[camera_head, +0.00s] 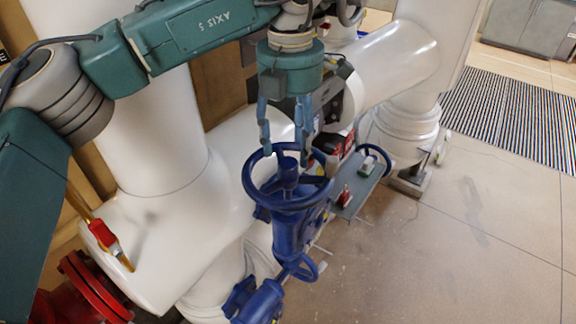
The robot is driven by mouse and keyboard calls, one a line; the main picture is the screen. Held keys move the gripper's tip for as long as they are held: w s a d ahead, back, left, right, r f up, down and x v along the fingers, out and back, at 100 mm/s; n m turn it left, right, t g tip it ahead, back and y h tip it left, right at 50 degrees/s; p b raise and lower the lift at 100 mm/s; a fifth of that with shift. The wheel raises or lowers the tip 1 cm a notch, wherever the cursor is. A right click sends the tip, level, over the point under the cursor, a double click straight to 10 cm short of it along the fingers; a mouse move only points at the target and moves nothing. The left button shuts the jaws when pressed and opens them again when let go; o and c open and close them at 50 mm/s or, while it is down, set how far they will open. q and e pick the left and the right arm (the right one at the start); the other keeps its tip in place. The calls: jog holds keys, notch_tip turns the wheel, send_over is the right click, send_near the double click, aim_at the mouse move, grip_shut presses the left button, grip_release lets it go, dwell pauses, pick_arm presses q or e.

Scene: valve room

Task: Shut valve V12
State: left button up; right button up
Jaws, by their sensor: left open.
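A blue valve with a round handwheel (263,203) stands in the middle of the camera_head view, its body (289,238) below the wheel. No V12 label is readable on it. My left gripper (286,156) hangs from the teal arm that comes in from the left and points downward. Its two blue-grey fingers are spread, with nothing held between them. The fingertips are close to the far side of the handwheel and its hub; I cannot tell whether they touch. My right gripper does not show.
Thick white pipes (160,240) stand behind and left of the valve. A second dark blue handwheel (386,158) is just right of a small grey plate (358,192). Red flanged piping (90,290) is at lower left. Open floor (450,260) lies right, with a striped mat (515,115) beyond.

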aim_at(288, 162)
pick_arm(q)
jog(key=shift+s+a+f+b, duration=0.1)
jog(key=shift+f+b, duration=1)
jog(key=shift+f, duration=0.45)
jog(key=shift+a+f+b, duration=0.1)
jog(key=shift+f+b, duration=0.95)
jog(key=shift+f, duration=0.5)
jog(key=c, duration=1.2)
jog(key=shift+o, duration=0.2)
jog(key=shift+r+m+p, duration=0.2)
jog(key=shift+m+p, duration=0.4)
jog(key=shift+m, duration=1.2)
jog(key=m+p, duration=0.1)
jog(key=m, duration=0.2)
jog(key=shift+f, duration=0.15)
jog(key=o, duration=1.2)
jog(key=shift+c, duration=0.2)
